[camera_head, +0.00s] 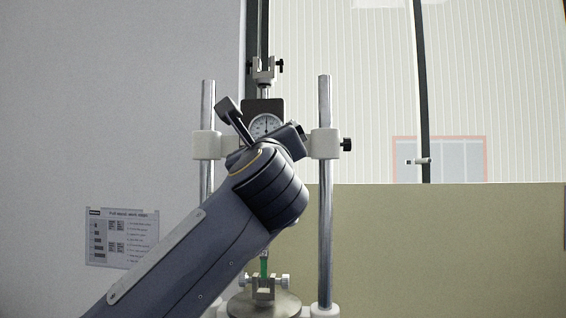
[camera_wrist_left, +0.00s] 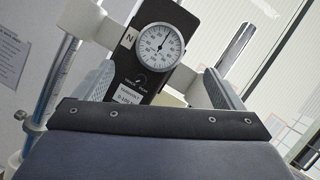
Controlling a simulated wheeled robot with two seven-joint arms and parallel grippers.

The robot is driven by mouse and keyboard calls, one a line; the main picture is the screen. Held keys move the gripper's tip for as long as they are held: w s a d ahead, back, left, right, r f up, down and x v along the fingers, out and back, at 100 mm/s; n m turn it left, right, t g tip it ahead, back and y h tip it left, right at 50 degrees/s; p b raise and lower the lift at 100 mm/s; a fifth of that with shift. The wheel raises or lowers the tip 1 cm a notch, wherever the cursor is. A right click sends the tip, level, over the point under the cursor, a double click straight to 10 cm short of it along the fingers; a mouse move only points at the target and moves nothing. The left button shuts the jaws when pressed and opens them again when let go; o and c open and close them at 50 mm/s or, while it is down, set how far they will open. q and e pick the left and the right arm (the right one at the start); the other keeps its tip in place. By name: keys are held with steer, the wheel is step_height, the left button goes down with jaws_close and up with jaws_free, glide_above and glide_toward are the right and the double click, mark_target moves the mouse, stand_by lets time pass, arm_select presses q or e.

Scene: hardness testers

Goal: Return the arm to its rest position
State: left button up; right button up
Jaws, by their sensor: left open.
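My left arm comes in from the lower left in the head view, and its gripper (camera_head: 263,122) is raised in front of the dial gauge (camera_head: 266,126) of the tester. In the left wrist view my two fingers (camera_wrist_left: 162,78) stand wide apart, one on each side of the gauge (camera_wrist_left: 159,46) in the picture. Nothing is held between them. Whether the fingers touch the gauge housing cannot be told. My wrist hides part of the gauge and the middle of the tester. My right gripper is not in view.
The tester has two upright metal columns (camera_head: 325,220), an upper clamp (camera_head: 264,70) and a lower clamp (camera_head: 264,285) with a green piece (camera_head: 264,266) above a round base. A paper sign (camera_head: 122,238) hangs on the left wall. The right side shows a low panel and window.

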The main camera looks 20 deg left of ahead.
arm_select(q)
steer(key=s+d+f+m+t+h, duration=0.25)
steer(key=m+h, duration=0.35)
steer(key=m, duration=0.5)
steer(key=s+d+f+m+t+h, duration=0.25)
steer(key=m+h, duration=0.25)
steer(key=m, duration=0.6)
step_height(320, 180, down, 23)
steer(key=s+d+m+g+h, duration=0.25)
steer(key=m+g+h, duration=0.25)
steer(key=m+g, duration=0.7)
steer(key=s+a+f+m+g+y, duration=0.1)
steer(key=s+a+f+m+g, duration=0.1)
steer(key=s+f+m, duration=0.3)
steer(key=s+a+f+m+g+y, duration=0.2)
steer(key=s+f+m+g, duration=0.3)
steer(key=s+f, duration=0.8)
step_height(320, 180, down, 12)
steer(key=shift+s+a+f+m, duration=0.15)
steer(key=shift+a+m, duration=0.1)
steer(key=shift+m, duration=0.35)
